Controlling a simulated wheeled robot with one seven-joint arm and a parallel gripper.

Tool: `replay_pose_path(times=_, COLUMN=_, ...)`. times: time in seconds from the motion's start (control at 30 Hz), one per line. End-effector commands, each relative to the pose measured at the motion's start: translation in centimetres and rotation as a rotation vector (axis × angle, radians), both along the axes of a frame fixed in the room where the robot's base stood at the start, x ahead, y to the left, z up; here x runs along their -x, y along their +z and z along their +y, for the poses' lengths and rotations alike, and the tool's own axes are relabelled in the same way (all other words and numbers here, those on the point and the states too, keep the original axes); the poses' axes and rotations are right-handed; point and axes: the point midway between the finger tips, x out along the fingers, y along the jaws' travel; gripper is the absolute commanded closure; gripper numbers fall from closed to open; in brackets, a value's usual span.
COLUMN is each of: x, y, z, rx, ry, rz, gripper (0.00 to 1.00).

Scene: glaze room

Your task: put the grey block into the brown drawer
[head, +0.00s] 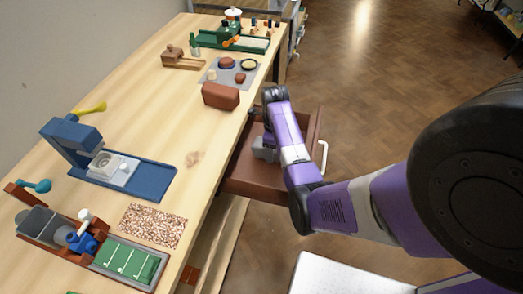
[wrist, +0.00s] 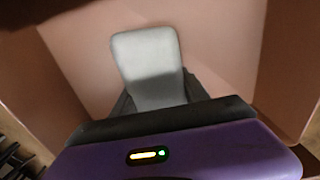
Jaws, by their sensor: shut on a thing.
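The brown drawer (head: 250,187) is pulled open from the wooden bench in the head view, with a pale handle on its front. In the wrist view its reddish-brown inside (wrist: 225,50) surrounds my gripper. My gripper (wrist: 156,92) is shut on the grey block (wrist: 147,55), which sticks out beyond the dark fingers. The block is over or within the drawer; I cannot tell whether it touches the drawer floor. In the head view my arm partly covers the drawer, and a grey shape shows there beside the arm.
On the bench, a reddish-brown box (head: 220,95) stands near the edge above the drawer. A blue press-like stand (head: 125,175), a speckled mat (head: 153,225) and a grey mat with round pieces (head: 247,84) lie on it. The wooden floor (head: 370,120) right of the drawer is clear.

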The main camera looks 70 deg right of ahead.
Motion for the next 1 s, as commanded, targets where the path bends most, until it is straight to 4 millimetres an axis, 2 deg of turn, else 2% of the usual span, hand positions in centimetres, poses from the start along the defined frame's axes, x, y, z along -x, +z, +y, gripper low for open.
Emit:
replay_pose_path(times=0.17, x=-0.6, y=-0.1, z=-0.1, rx=0.004, ry=0.002, rz=-0.003, gripper=1.0)
replay_pose_path(times=0.47, x=-4.1, y=-0.1, z=0.2, rx=0.003, ry=0.003, rz=-0.002, gripper=1.0)
replay_pose_path(times=0.63, x=-4.1, y=-1.2, z=0.2, rx=0.003, ry=0.001, rz=-0.001, gripper=1.0)
replay_pose_path(times=1.0, x=-4.1, y=-1.5, z=0.2, rx=0.004, ry=0.001, rz=-0.002, gripper=1.0)
